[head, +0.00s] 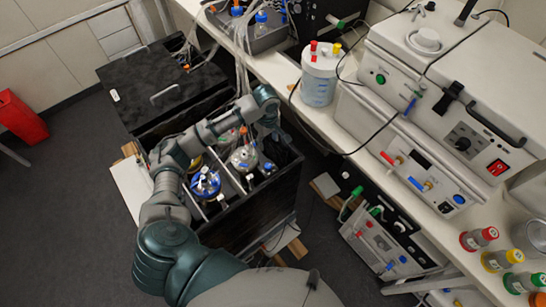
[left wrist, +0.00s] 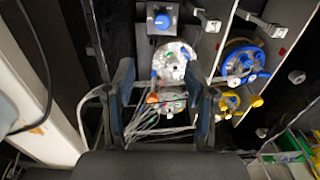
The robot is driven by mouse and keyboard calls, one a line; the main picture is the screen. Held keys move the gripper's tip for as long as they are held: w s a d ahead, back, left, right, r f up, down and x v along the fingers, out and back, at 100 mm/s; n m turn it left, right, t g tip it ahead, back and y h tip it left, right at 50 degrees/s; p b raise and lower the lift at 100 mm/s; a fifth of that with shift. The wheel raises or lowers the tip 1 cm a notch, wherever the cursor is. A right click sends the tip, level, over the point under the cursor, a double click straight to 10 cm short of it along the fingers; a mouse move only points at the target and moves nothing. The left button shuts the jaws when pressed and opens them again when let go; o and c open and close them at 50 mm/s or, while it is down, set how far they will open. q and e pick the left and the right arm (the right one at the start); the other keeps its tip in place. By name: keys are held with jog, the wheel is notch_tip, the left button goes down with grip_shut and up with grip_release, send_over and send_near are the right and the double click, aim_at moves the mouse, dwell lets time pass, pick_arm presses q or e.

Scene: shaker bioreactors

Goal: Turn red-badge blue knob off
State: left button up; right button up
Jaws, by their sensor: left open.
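A blue knob (left wrist: 162,22) sits on a small grey box at the top of the left wrist view, beyond my fingertips. A small blue part (head: 268,168) shows inside the black shaker box in the head view; I cannot tell if it is that knob. No red badge can be made out on the knob. My left gripper (left wrist: 165,78) is open, its two fingers apart over a metal-topped vessel (left wrist: 173,52) with a blue cap, not touching the knob. In the head view, my left arm reaches over the shaker box and the fingertips are hard to make out. My right gripper is not in view.
The shaker box (head: 262,206) has dark walls around several vessels. A blue-ringed vessel (head: 205,183) stands on its left side. Tubes and wires hang close to my fingers. A black lid (head: 165,86) is behind, and a bench with white instruments (head: 425,110) stands at right.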

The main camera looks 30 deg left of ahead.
aim_at(268, 165)
pick_arm(q)
jog(key=f, duration=0.5)
jog(key=f+b, duration=0.1)
jog(key=f, duration=0.4)
jog(key=f+b, duration=0.1)
jog(key=f, duration=0.5)
jog(key=shift+s, duration=0.35)
jog(key=shift+w+f, duration=0.1)
jog(key=shift+f, duration=0.35)
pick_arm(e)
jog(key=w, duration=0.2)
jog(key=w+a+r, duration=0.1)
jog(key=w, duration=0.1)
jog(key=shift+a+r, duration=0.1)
pick_arm(q)
jog(key=shift+c, duration=0.2)
grip_shut()
